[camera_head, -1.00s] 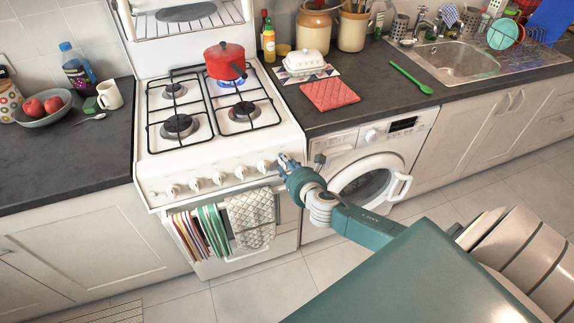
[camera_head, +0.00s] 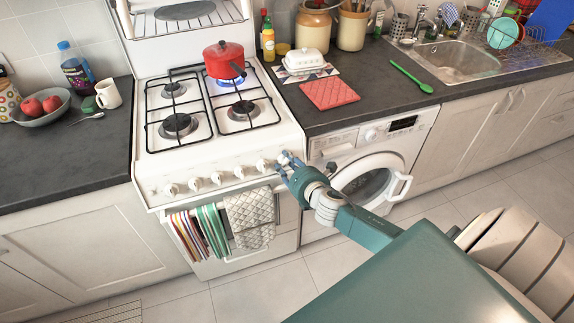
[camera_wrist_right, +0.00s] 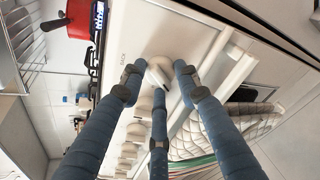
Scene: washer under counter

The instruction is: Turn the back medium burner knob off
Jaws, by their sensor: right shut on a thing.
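My right gripper (camera_head: 283,163) is at the right end of the white stove's front panel. Its blue fingers are shut on the rightmost white knob (camera_wrist_right: 158,71), as the right wrist view shows. That knob is partly hidden by the fingers. Other knobs (camera_head: 216,178) run in a row to its left, with nothing on them. The back right burner (camera_head: 240,80) shows a blue flame under a red pot (camera_head: 224,60). The other burners show no flame. My left gripper is not in view.
Towels (camera_head: 250,216) hang from the oven handle, below the knobs. A washing machine (camera_head: 370,170) stands right of the stove under the counter. A red pot holder (camera_head: 330,93) and a green spoon (camera_head: 411,77) lie on the counter. The floor in front is open.

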